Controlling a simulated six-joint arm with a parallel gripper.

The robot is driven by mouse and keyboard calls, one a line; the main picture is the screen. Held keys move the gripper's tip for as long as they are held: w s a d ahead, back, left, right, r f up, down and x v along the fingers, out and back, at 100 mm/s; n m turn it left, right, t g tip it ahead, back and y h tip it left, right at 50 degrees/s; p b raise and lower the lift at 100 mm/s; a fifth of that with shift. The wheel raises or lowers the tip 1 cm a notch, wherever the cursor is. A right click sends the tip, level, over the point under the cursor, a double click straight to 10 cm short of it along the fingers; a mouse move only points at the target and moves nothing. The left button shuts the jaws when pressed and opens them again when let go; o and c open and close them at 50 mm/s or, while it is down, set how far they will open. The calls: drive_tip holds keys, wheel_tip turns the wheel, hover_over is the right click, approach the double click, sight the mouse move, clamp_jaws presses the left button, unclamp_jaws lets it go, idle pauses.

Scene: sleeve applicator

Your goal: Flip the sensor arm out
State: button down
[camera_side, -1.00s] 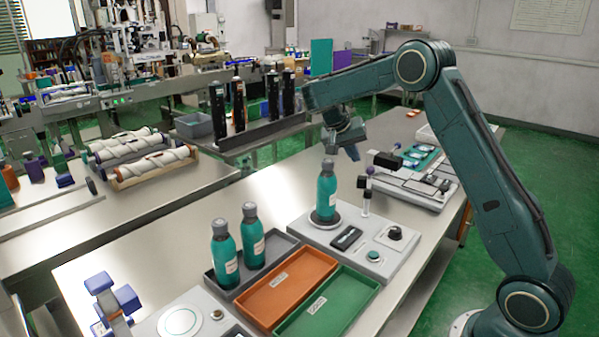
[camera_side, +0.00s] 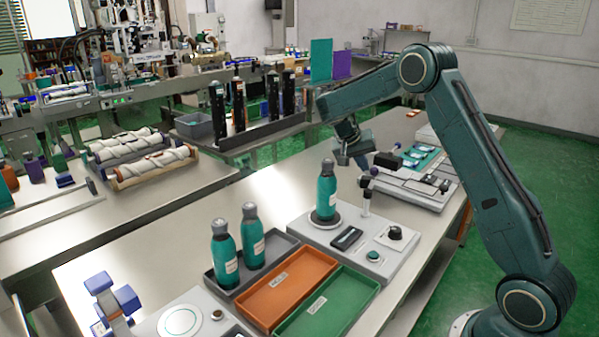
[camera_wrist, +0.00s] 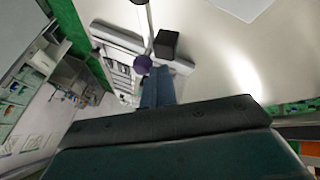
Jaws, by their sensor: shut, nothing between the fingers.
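In the wrist view the purple knob (camera_wrist: 142,64) and black block (camera_wrist: 167,43) lie just past my fingertips. My gripper (camera_side: 366,164) is shut and empty, tilted down close to the knobs and left of the black block. It also shows in the wrist view (camera_wrist: 158,73). I cannot tell whether the fingers touch the sensor arm. A teal bottle (camera_side: 326,192) stands upright on the station's round plate.
The grey station (camera_side: 328,245) carries a display and a dark knob (camera_side: 395,233). Left of it are a dark tray with two bottles (camera_side: 224,255), an orange tray (camera_side: 288,285) and a green tray (camera_side: 327,305). Another fixture (camera_side: 430,185) stands behind.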

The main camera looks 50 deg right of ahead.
drive_tip(key=shift+s+d, duration=0.1)
idle(0.3)
drive_tip(key=w+v, duration=0.1)
drive_tip(key=v, duration=0.9)
drive_tip(key=shift+d, duration=0.15)
drive_tip(key=s+a+r+n+t+y, duration=0.2)
drive_tip(key=s+a+r+n+t, duration=0.35)
drive_tip(key=s+a+r, duration=0.5)
drive_tip(key=s+a+f+n+t+y, duration=0.1)
drive_tip(key=s+a+f+n+y, duration=0.1)
drive_tip(key=s+a, duration=0.4)
drive_tip(key=s+a+f+n+y, duration=0.2)
drive_tip(key=s+a+f+n, duration=0.2)
drive_tip(key=s+a, duration=0.3)
drive_tip(key=s, duration=0.5)
drive_tip(key=shift+s+f+t+y, duration=0.3)
drive_tip(key=shift+s+f+t, duration=0.05)
drive_tip(key=shift+s, duration=0.05)
